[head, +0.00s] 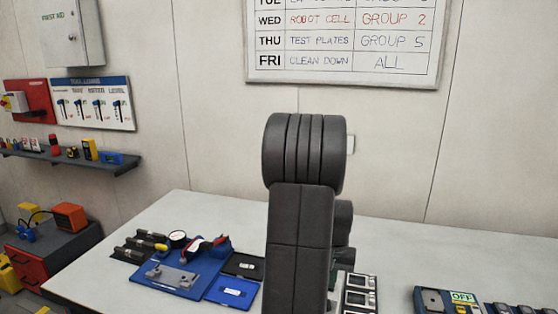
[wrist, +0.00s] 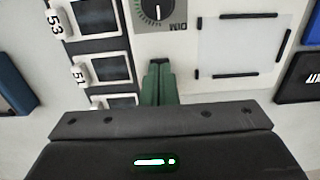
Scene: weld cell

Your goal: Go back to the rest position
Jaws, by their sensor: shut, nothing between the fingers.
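My gripper (wrist: 159,66) shows in the wrist view as two green fingers close together, with nothing between them. It is over a white panel (wrist: 185,45), between a column of dark framed slots and a pale square with black edge marks. I cannot tell the exact height above the panel. In the head view my dark arm stands upright in the middle and hides the gripper.
A pale worktable (head: 195,206) carries a blue fixture plate (head: 205,270) with clamps on the left. A wall schedule (head: 345,40) hangs behind.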

